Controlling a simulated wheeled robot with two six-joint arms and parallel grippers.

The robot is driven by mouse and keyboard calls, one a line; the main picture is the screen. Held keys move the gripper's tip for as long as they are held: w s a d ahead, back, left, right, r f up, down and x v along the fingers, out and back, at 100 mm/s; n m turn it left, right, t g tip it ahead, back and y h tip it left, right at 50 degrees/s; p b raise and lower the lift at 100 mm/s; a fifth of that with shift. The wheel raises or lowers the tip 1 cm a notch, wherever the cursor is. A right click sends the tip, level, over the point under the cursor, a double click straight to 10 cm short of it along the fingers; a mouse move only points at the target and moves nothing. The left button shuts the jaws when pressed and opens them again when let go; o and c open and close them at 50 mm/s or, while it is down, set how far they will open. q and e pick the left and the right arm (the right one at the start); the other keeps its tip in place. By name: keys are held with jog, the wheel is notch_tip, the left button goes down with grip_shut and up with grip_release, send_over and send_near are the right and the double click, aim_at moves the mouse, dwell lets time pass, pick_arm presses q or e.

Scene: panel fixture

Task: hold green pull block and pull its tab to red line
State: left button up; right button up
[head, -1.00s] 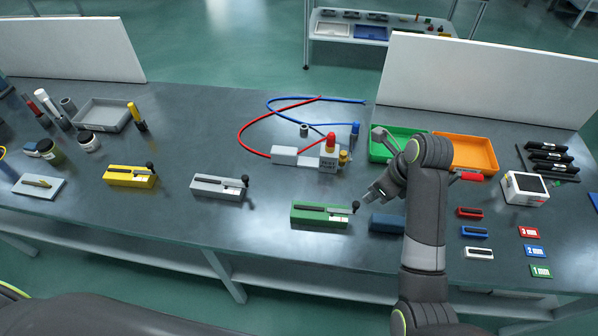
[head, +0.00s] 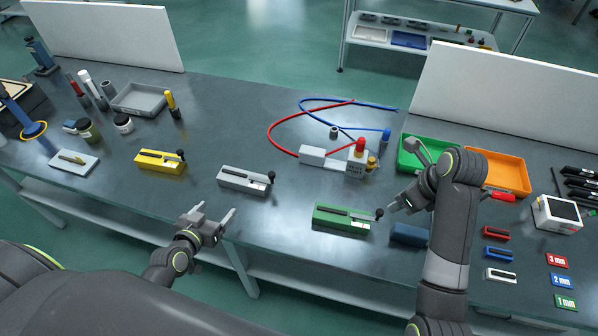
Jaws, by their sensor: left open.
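The green pull block (head: 342,220) lies on the bench near its front edge. It has a dark slot along its top, a pale patch, and a tab with a black knob (head: 379,213) at its right end. A red line on it is too small to make out. My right gripper (head: 394,207) is just right of the knob; whether it touches the knob or how its jaws stand is unclear. My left gripper (head: 222,221) is open and empty, in front of the bench edge, well left of the green block.
A grey pull block (head: 246,180) and a yellow one (head: 160,160) lie to the left. A blue block (head: 408,235) lies right of the green one, partly behind my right arm. A fixture with red and blue hoses (head: 326,159) stands behind. The bench between grey and green blocks is clear.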

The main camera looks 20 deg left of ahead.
pick_arm(q)
jog(key=w+d+n+h, duration=0.1)
jog(key=w+d, duration=0.1)
jog(key=w+d+r+n+g+h, duration=0.1)
jog(key=w+d, duration=0.2)
jog(key=w+d+r+n+g+h, duration=0.1)
jog(key=w+d+n, duration=0.1)
jog(key=d, duration=0.1)
jog(key=shift+w+d+h, duration=0.15)
jog(key=shift+w+h, duration=0.1)
jog(key=shift+h, duration=0.05)
jog(key=w+d+r+n+g+h, duration=0.2)
jog(key=w+d+n+g, duration=0.25)
jog(key=d, duration=0.35)
jog(key=n+g+y, duration=0.1)
jog(key=n+g, duration=0.6)
jog(key=n, duration=0.3)
send_near(335, 213)
jog(key=shift+m, duration=0.25)
jog(key=x, duration=1)
jog(key=shift+d+f, duration=0.1)
jog(key=shift+f, duration=0.05)
jog(key=shift+c, duration=0.3)
